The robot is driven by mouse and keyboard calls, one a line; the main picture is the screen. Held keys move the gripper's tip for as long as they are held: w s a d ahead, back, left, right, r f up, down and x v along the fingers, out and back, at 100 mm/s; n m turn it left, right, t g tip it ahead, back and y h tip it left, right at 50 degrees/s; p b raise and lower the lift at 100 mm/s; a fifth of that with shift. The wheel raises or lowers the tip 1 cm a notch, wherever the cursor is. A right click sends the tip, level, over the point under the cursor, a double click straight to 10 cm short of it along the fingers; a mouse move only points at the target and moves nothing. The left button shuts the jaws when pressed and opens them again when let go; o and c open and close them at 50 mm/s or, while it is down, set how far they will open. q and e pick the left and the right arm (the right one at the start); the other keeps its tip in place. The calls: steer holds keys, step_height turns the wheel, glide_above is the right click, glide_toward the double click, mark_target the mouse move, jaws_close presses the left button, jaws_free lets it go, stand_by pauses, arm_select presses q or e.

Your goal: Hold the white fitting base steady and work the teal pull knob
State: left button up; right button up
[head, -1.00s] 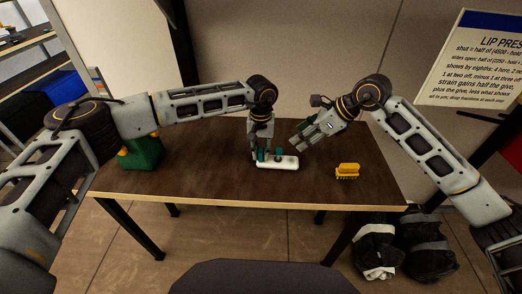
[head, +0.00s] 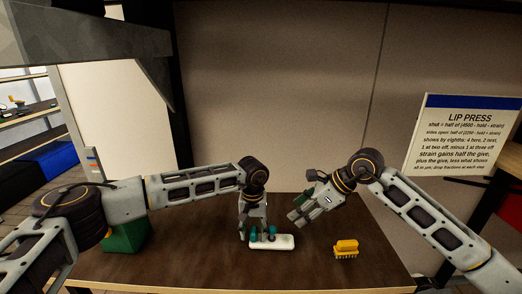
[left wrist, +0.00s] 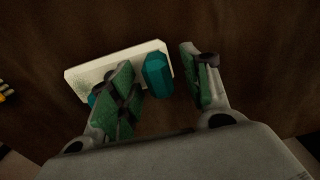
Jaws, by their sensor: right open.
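The white fitting base (head: 284,243) lies flat on the dark table, a long rounded block with two upright teal parts. One teal part (head: 272,232) stands near its middle, the other (head: 253,234) near its left end. My left gripper (head: 246,234) points down at the base's left end. In the left wrist view its green-padded fingers (left wrist: 165,88) are open, with a teal knob (left wrist: 157,76) between them and a gap to the right finger. The left finger hides part of the base and most of the other teal part. My right gripper (head: 298,215) is open and empty, above and right of the base.
A yellow brush (head: 346,248) lies on the table (head: 200,268) to the right. A green container (head: 126,236) stands at the left, partly behind my left arm. A "LIP PRESS" sign (head: 467,140) hangs at the right. The table between base and brush is clear.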

arm_select(q)
steer(key=shift+r, duration=0.25)
step_height(320, 180, up, 12)
steer(key=shift+f, duration=0.15)
stand_by(0.7)
steer(key=shift+f, duration=0.1)
